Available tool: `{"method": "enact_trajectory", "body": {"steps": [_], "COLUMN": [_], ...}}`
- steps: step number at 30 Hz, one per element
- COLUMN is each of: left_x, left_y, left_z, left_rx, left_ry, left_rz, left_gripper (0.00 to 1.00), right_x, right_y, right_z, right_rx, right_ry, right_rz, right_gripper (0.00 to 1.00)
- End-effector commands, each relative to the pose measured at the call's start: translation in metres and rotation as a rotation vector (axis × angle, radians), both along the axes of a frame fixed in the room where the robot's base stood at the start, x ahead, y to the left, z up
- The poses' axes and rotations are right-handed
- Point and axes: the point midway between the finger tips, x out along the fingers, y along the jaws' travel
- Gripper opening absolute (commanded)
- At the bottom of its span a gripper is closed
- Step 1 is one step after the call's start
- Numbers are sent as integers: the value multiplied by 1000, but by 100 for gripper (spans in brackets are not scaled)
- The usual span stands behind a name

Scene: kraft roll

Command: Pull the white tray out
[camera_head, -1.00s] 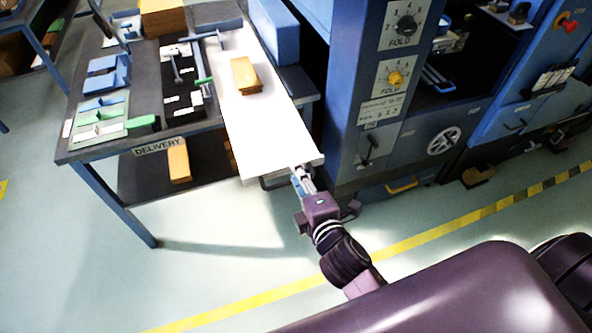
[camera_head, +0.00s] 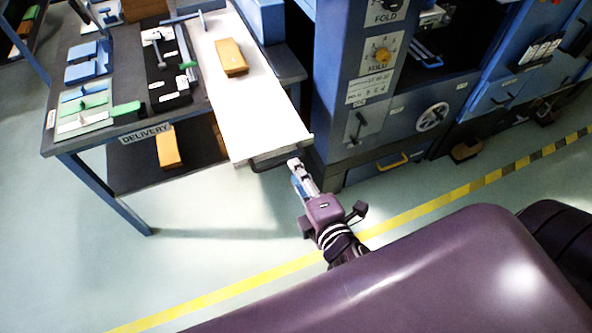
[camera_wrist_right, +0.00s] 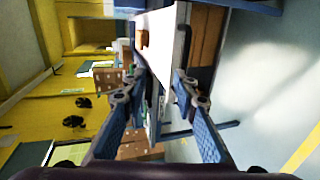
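The white tray (camera_head: 253,105) is a long flat board on the dark delivery table, with a brown block (camera_head: 231,57) lying on it. A dark handle (camera_head: 268,160) shows under its front edge. The tray also shows in the right wrist view (camera_wrist_right: 165,32). My right gripper (camera_head: 293,164) is just in front of the tray's front edge, near the handle. In the right wrist view its two fingers (camera_wrist_right: 158,95) are spread apart with nothing clearly held between them. Whether a finger touches the handle cannot be told. My left gripper is not in view.
The delivery table (camera_head: 95,145) carries tool trays to the left, and its lower shelf holds a yellow-brown block (camera_head: 168,147). A blue machine (camera_head: 365,100) stands close to the right of the tray. The floor in front is clear, crossed by a yellow line (camera_head: 230,288).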

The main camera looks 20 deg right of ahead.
Motion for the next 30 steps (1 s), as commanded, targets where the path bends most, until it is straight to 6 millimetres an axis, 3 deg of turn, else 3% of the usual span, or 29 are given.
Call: {"method": "enact_trajectory", "body": {"steps": [24,27,29,30], "left_x": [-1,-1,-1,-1], "left_y": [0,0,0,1], "left_z": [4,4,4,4], "left_rx": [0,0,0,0], "left_ry": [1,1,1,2], "left_rz": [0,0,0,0], "left_gripper": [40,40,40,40], "right_x": [0,-1,-2,-5], "right_y": [0,2,4,6], "right_z": [-1,-15,-37,-57], "right_rx": [0,20,48,77], "right_ry": [2,26,62,95], "right_rz": [0,-1,-3,-6], "right_gripper": [27,27,27,27]}}
